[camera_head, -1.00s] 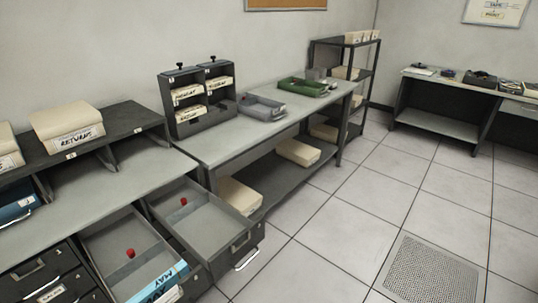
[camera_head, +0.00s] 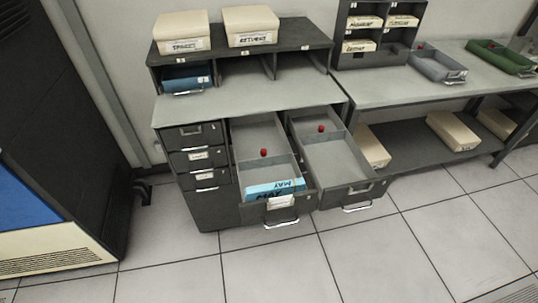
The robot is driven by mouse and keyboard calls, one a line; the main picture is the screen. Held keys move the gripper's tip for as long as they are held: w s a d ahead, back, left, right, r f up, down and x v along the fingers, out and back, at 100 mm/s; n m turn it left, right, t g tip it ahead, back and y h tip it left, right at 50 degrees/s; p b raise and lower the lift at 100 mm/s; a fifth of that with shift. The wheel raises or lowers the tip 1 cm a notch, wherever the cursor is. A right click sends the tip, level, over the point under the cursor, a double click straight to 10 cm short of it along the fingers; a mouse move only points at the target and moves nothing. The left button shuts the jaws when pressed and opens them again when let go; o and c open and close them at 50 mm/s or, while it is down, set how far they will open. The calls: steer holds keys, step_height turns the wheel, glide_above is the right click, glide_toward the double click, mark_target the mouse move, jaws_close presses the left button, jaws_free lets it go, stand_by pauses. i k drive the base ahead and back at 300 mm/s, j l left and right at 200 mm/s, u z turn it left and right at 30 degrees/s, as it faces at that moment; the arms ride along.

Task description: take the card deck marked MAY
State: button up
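The card deck marked MAY (camera_head: 276,188) is light blue with dark lettering. It lies at the front of the left open drawer (camera_head: 238,166), against the drawer's front panel. A red knob (camera_head: 264,152) shows behind it in the same drawer. My gripper is not in view.
A second open drawer (camera_head: 335,160) to the right holds a red knob (camera_head: 321,129) and no deck. Boxes marked SPARES (camera_head: 182,44) and RETURNS (camera_head: 251,40) sit on the shelf unit. A dark cabinet (camera_head: 50,110) stands at the left. The floor (camera_head: 340,250) in front is clear.

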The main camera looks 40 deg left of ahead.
mark_target(287, 187)
steer(key=i+j, duration=0.2)
steer(key=i+j+u, duration=0.1)
steer(key=i+u, duration=0.2)
steer(key=u, duration=0.15)
steer(key=i+u, duration=0.25)
steer(key=u, duration=0.2)
